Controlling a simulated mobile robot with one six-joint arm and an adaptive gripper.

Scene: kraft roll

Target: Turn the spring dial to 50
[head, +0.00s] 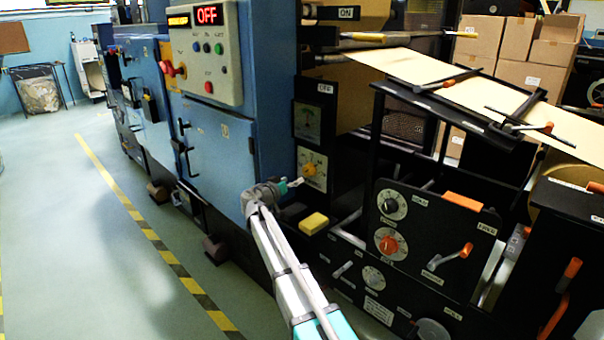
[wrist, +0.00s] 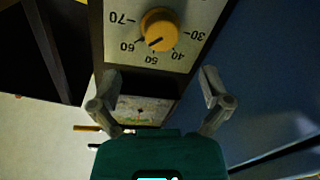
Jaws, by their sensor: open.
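A yellow-orange dial knob (wrist: 158,27) sits on a pale plate in the wrist view. Its numbers appear upside down, with 30, 40, 50, 60 and 70 readable. A dark mark on the knob points to the lower left, seemingly between 50 and 60. The same knob (head: 310,169) shows in the head view, low on the dark machine frame; I cannot read its name there. My gripper (wrist: 160,73) is open and empty, its fingers apart on either side below the dial plate in the wrist picture. In the head view my gripper (head: 298,183) is just left of and below the knob.
A gauge (head: 308,121) sits above the dial. A yellow block (head: 314,223) lies just below my gripper. The blue cabinet (head: 216,150) stands close on the left. A black panel with a red knob (head: 388,243) is to the right. Open floor lies left.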

